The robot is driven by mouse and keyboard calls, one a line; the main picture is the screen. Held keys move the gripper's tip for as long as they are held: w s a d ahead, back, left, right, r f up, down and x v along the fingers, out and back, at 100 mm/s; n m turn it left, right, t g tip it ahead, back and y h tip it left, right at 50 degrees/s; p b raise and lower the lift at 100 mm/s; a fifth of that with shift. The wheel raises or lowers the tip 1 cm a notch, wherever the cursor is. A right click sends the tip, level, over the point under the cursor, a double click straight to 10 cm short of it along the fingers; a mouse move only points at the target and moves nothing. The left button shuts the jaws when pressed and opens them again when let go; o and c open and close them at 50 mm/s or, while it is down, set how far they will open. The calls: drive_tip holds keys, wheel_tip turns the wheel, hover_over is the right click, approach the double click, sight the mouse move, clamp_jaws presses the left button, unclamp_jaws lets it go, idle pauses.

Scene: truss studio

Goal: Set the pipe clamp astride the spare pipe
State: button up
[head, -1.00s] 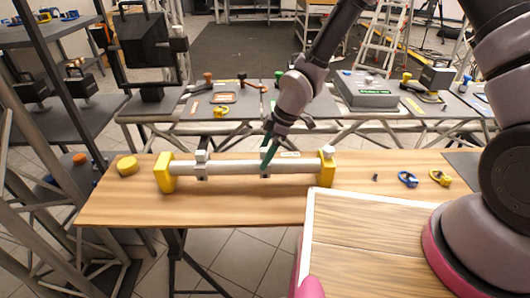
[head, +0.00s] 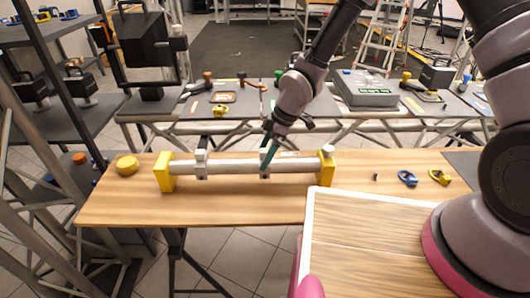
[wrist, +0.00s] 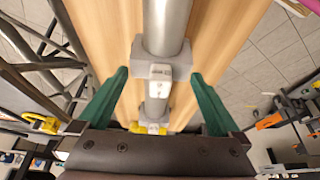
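A silver pipe (head: 235,167) spans between two yellow end supports (head: 164,172) on the wooden table. A grey clamp (head: 202,170) is on its left part. A second grey clamp (wrist: 152,70) is on the pipe near its middle, and it looks seated on the pipe. My gripper (head: 266,160) is at this second clamp, partly covering it in the head view. In the wrist view my gripper (wrist: 159,78) is open, with one green finger on each side of the clamp.
A blue clamp (head: 407,178) and a yellow clamp (head: 440,177) lie at the table's right, with a small dark piece (head: 376,177) beside them. A yellow round piece (head: 127,165) is at the left end. The table (head: 240,208) in front of the pipe is clear.

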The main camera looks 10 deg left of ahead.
drive_tip(key=w+d+r+m+t+h, duration=0.1)
drive_tip(key=w+d+r+m, duration=0.15)
drive_tip(key=d+r, duration=0.6)
drive_tip(key=w+d+r+m+t+h, duration=0.15)
drive_tip(key=d+r+m, duration=0.25)
drive_tip(key=d+r, duration=0.4)
drive_tip(key=w+d+r+m+t+h, duration=0.1)
drive_tip(key=w+d+r+m+t, duration=0.2)
drive_tip(key=d+r, duration=0.5)
drive_tip(key=s+d+r+m+t, duration=0.1)
drive_tip(key=s+d+r+m, duration=0.5)
drive_tip(key=r, duration=0.3)
drive_tip(key=s+d+r+m+t+y, duration=0.1)
drive_tip(key=s+d+r+m, duration=0.5)
drive_tip(key=d+r+m, duration=0.1)
drive_tip(key=shift+s+d+r+m+t, duration=0.15)
drive_tip(key=shift+s+r+m+t, duration=0.2)
drive_tip(key=shift+r+m, duration=0.65)
